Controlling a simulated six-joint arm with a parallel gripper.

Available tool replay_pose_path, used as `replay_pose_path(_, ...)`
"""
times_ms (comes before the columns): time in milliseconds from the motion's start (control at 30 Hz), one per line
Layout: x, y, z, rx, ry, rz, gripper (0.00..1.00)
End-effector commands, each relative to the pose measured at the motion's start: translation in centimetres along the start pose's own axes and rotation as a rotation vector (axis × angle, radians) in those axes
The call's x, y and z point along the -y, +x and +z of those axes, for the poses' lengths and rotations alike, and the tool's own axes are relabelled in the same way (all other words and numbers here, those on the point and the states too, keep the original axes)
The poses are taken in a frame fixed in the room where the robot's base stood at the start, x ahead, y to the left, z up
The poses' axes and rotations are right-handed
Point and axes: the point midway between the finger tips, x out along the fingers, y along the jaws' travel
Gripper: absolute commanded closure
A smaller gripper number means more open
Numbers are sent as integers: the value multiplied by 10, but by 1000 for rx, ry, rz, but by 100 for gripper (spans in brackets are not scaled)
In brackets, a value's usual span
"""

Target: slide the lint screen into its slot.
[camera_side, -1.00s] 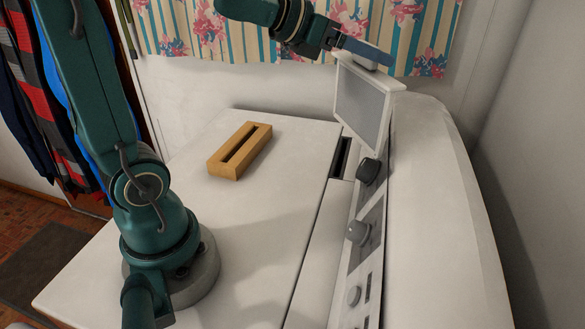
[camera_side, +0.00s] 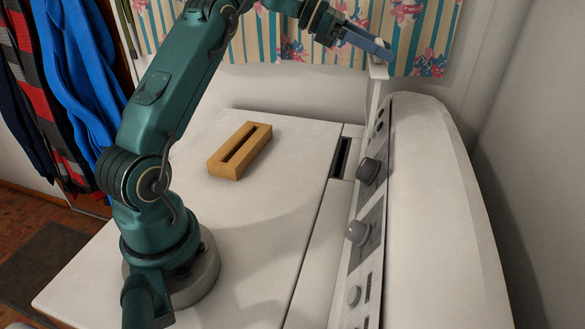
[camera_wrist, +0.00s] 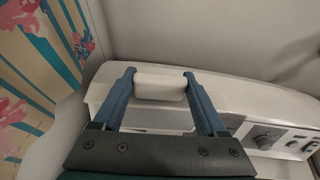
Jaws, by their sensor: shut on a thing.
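My gripper (camera_side: 384,50) is shut on the white handle of the lint screen (camera_side: 374,95), high at the back of the machine. The screen hangs down from the handle and shows nearly edge-on in the side view. The dark slot (camera_side: 342,157) is in the machine's top, beside the control panel. It lies below and left of the screen in the side view, and is empty and apart from it.
A wooden block with a long groove (camera_side: 240,151) stands on the white machine top (camera_side: 285,190). The control panel with knobs (camera_side: 358,232) rises along the right. A flowered curtain (camera_side: 270,45) hangs behind. The top between block and slot is clear.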

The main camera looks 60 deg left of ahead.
Motion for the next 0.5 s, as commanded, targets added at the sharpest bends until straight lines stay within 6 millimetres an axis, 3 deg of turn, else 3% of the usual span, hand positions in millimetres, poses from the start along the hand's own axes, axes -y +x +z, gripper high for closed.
replay_pose_path(100, -14, -4, -35, -1, 11, -42, 100)
replay_pose_path(233, -22, -8, -65, 1, 25, -71, 100)
replay_pose_path(500, -27, -11, -93, 0, 38, -94, 100)
